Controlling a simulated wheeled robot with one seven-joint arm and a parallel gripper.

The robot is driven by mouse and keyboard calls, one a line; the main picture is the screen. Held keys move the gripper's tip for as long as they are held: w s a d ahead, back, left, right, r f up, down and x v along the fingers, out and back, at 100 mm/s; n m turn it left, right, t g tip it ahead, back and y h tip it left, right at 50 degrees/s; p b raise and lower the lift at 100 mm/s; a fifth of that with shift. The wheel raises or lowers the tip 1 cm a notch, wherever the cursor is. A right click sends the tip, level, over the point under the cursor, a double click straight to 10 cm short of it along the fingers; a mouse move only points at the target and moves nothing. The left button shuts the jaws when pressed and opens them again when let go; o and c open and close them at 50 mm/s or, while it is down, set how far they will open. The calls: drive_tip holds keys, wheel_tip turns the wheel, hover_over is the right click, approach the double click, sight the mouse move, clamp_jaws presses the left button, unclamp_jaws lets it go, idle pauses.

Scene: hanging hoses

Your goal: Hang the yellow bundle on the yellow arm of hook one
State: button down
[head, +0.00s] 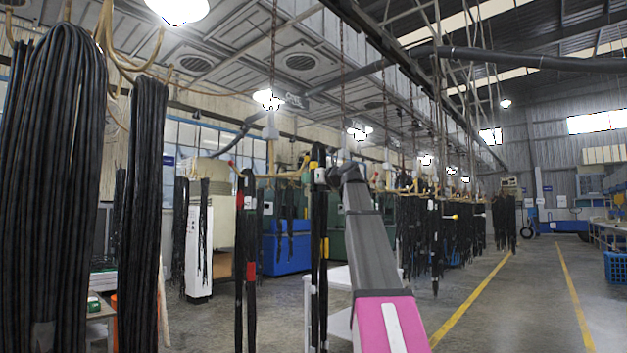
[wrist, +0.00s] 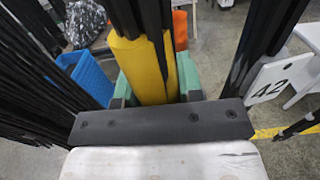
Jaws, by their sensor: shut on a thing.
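My gripper (wrist: 157,92) has its green fingers on both sides of a yellow sleeve (wrist: 138,66) on a black hose bundle, and is shut on it. In the head view the yellow bundle (head: 317,225) hangs upright at the end of my arm, with black strands and small yellow marks. A hook on a chain (head: 271,132) is just left of it. One hook arm has a yellow tip (head: 306,160), close to the bundle's top. I cannot tell whether the bundle's loop is around that arm. A bundle with red bands (head: 240,200) hangs on the hook's left side.
Thick black hose bundles (head: 50,150) hang close on the left. More bundles (head: 425,230) hang in a row behind my arm. A white table (head: 340,290) stands below. A white tag marked 42 (wrist: 275,82) and a blue crate (wrist: 85,75) show in the wrist view.

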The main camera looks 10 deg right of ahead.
drive_tip(key=shift+x, duration=4.95)
wheel_tip(320, 180, down, 7)
drive_tip(key=w+a, duration=0.1)
drive_tip(key=w, duration=0.1)
drive_tip(key=shift+w+a, duration=0.25)
drive_tip(key=shift+a, duration=0.05)
drive_tip(key=shift+f, duration=0.1)
drive_tip(key=c, duration=0.7)
unclamp_jaws()
drive_tip(key=shift+f, duration=0.1)
